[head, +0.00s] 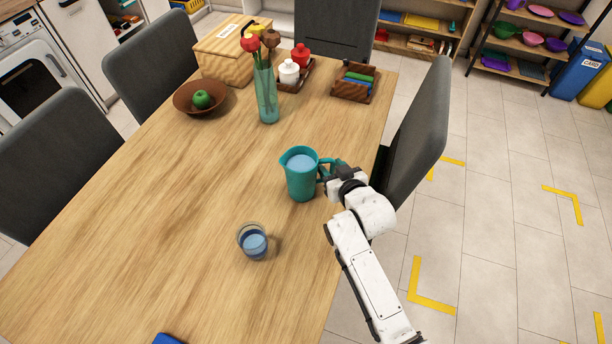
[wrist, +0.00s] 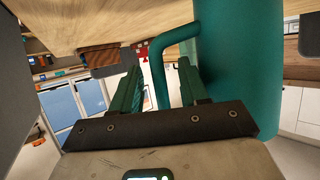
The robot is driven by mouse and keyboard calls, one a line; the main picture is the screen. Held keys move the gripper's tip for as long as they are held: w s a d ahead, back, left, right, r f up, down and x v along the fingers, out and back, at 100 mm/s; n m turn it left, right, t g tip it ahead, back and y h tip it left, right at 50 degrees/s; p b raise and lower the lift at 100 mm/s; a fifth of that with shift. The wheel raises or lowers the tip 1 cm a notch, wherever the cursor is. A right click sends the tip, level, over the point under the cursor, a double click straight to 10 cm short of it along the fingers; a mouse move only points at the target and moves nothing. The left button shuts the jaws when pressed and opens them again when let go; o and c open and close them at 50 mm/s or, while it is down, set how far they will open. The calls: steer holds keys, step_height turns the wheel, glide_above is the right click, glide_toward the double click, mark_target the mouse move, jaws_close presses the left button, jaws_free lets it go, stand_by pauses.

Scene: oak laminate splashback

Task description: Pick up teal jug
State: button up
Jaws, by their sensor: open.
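The teal jug (head: 301,178) stands upright on the wooden table, with pale blue liquid inside. Its body fills the right of the wrist view (wrist: 240,75), and its handle (wrist: 160,72) loops out to the left. My gripper (head: 331,171) is at the jug's right side, at handle height. In the wrist view my gripper (wrist: 158,68) is open, with one finger on each side of the handle's upright part as seen there. I cannot tell whether either finger touches it. In the head view the gripper partly hides the handle.
A glass of blue liquid (head: 252,242) stands in front of the jug. A vase of flowers (head: 267,95), a brown bowl with a green apple (head: 181,100) and a wooden tray (head: 350,92) stand farther back. A grey chair (head: 418,118) is close at the right. The table's left side is clear.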

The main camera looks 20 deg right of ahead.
steer(key=shift+c, duration=0.3)
jaws_close()
stand_by(0.6)
steer(key=shift+r, duration=0.1)
stand_by(0.4)
